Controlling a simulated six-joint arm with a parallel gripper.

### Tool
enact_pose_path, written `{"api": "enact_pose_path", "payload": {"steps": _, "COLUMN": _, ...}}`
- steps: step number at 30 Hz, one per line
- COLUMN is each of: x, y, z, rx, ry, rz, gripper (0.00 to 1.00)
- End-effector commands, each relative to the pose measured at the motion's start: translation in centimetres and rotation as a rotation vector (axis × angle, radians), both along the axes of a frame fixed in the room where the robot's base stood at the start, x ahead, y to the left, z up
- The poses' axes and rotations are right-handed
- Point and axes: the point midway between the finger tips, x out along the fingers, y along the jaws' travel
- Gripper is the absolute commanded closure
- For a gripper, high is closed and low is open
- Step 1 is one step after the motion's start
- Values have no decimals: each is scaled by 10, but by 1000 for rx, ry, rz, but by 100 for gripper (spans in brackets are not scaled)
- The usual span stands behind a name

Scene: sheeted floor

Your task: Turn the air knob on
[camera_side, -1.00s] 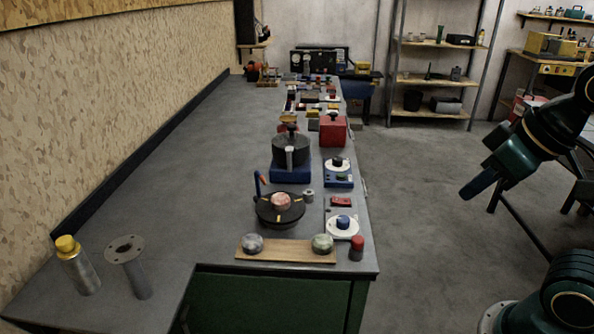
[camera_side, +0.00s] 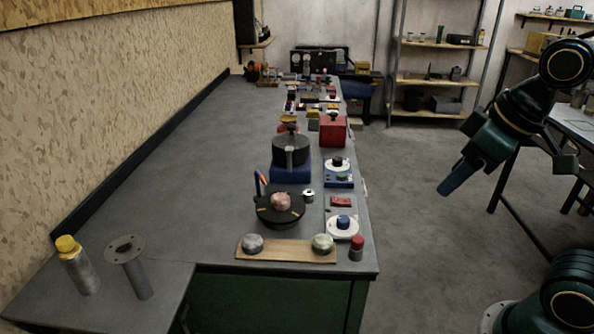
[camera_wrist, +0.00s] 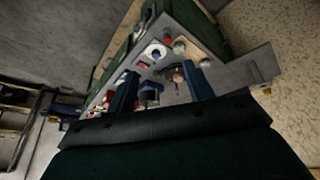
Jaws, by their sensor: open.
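A white round dial with a blue knob (camera_side: 343,223) sits near the front right of the grey bench. A second white dial (camera_side: 337,164) sits on a blue base farther back. No label is readable, so I cannot tell which is the air knob. My gripper (camera_side: 446,188) hangs in the air right of the bench, apart from everything, pointing down and left. In the wrist view its two blue fingers (camera_wrist: 160,72) stand apart with nothing held. The blue-knobbed dial (camera_wrist: 155,52) shows beyond and between them.
The bench (camera_side: 180,190) also holds a dark pot on a blue base (camera_side: 290,150), a black round plate (camera_side: 279,209) and a wooden strip with knobs (camera_side: 286,251). A red box (camera_side: 333,131) stands farther back. Open floor lies right of the bench.

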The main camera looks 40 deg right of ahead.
Motion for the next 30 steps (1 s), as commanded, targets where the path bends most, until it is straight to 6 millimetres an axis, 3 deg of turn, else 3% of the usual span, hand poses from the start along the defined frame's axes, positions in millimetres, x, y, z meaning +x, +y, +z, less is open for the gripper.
{"api": "enact_pose_path", "payload": {"steps": 8, "x": 52, "y": -4, "z": 2, "rx": -72, "ry": 97, "rz": 171, "gripper": 48}}
{"api": "enact_pose_path", "payload": {"steps": 16, "x": 103, "y": -9, "z": -9, "rx": -126, "ry": 186, "rz": 347, "gripper": 48}}
{"api": "enact_pose_path", "payload": {"steps": 30, "x": 191, "y": -19, "z": -61, "rx": -178, "ry": 331, "rz": 667, "gripper": 48}}
